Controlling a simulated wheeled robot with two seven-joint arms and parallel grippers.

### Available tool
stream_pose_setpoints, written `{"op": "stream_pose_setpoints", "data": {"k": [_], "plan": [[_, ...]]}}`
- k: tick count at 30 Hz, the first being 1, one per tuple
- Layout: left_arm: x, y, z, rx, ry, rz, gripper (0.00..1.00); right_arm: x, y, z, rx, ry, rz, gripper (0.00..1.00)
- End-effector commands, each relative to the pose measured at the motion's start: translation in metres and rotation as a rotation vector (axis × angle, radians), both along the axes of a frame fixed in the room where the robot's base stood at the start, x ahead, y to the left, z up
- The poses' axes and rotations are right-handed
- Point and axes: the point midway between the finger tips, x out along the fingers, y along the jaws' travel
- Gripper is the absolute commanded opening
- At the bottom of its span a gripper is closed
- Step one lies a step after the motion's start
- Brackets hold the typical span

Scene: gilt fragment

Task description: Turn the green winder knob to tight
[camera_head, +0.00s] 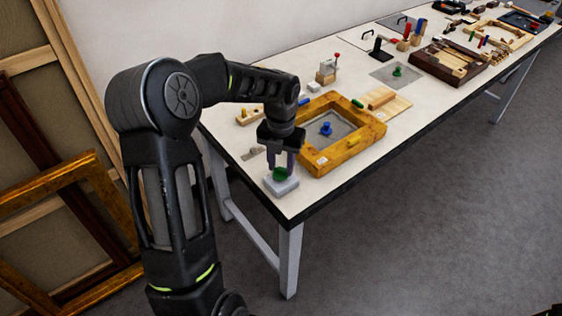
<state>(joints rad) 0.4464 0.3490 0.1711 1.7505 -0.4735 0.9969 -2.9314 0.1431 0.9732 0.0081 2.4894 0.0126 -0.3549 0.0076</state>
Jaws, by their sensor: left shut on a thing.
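The green winder knob (280,174) sits on a pale grey block (281,187) near the left front corner of the table. My left gripper (281,168) points down over the block, with its fingers shut on the green knob. The fingers hide part of the knob. No mark for tight is readable at this size. My right gripper does not show.
A gilt frame (369,138) with a blue knob (326,128) inside lies just right of my left gripper. A small wooden piece (249,116) lies behind the arm. The white table (310,193) holds many tools and frames farther right. Gilt frames (60,183) lean at the left.

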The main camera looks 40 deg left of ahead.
Motion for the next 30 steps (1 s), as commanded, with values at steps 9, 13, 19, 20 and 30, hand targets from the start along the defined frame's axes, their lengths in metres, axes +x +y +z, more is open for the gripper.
{"op": "stream_pose_setpoints", "data": {"k": [9, 13, 19, 20, 30], "plan": [[0.0008, 0.0003, 0.0007, 0.002, -0.003, -0.035, 0.00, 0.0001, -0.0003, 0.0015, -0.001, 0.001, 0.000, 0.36], [0.0008, 0.0003, 0.0007, 0.002, -0.003, -0.035, 0.00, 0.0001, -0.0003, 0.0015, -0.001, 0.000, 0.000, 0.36], [0.0008, 0.0002, 0.0006, 0.002, -0.003, -0.034, 0.45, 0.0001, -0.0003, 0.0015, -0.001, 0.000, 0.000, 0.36], [0.0007, 0.0002, 0.0006, 0.001, -0.002, -0.034, 0.47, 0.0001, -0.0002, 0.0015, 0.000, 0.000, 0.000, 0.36], [0.0002, 0.0000, 0.0002, 0.000, -0.001, -0.032, 0.58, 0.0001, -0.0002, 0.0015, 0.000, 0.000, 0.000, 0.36]]}}
